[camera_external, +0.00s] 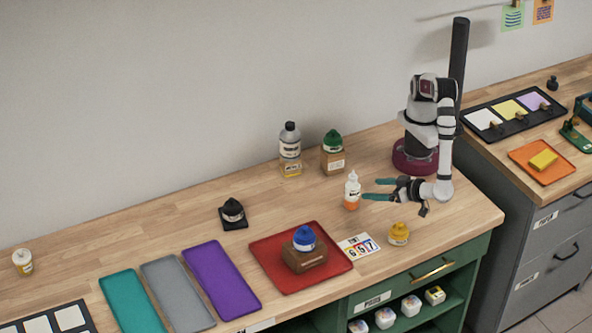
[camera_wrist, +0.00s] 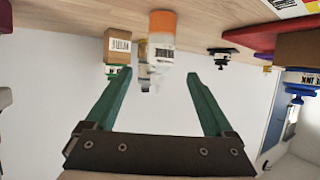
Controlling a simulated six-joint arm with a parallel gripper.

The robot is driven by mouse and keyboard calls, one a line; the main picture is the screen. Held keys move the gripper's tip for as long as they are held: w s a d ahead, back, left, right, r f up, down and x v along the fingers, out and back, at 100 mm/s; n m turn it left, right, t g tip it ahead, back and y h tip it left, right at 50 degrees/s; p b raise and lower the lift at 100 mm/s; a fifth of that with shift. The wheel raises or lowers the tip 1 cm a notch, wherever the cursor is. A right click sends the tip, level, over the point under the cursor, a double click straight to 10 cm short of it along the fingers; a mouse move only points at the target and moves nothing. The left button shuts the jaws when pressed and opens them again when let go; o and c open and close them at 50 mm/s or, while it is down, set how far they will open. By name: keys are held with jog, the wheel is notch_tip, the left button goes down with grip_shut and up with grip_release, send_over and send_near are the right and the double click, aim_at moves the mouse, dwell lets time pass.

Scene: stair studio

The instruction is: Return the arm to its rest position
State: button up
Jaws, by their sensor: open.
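My arm stands on a dark red base at the right end of the wooden worktop in the external view. My gripper (camera_external: 378,189) is low over the worktop, with its teal fingers apart and pointing left. Nothing is between the fingers. In the wrist view the gripper (camera_wrist: 158,95) also shows open, and the picture is upside down. A white bottle with an orange lower part (camera_external: 352,190) stands just beyond the fingertips. It also shows in the wrist view (camera_wrist: 161,35), and I cannot tell the exact gap.
A red tray (camera_external: 265,256) holds a brown block with a blue-capped bottle (camera_external: 304,238). A black post (camera_external: 459,60) rises behind the arm.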

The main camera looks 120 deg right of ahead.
jog(key=s+d+r+n+y, duration=0.25)
jog(key=d+r+y, duration=0.2)
jog(key=r, duration=0.35)
jog(key=s+d+r+n+t+y, duration=0.1)
jog(key=d+r+n+y, duration=0.3)
jog(key=r, duration=0.3)
jog(key=s+d+r+n+y, duration=0.1)
jog(key=d+r+n+y, duration=0.1)
jog(key=d+r+y, duration=0.35)
jog(key=s+a+f+m+g, duration=0.1)
jog(key=s+f+g, duration=0.5)
jog(key=s, duration=0.3)
jog(key=shift+a, duration=0.15)
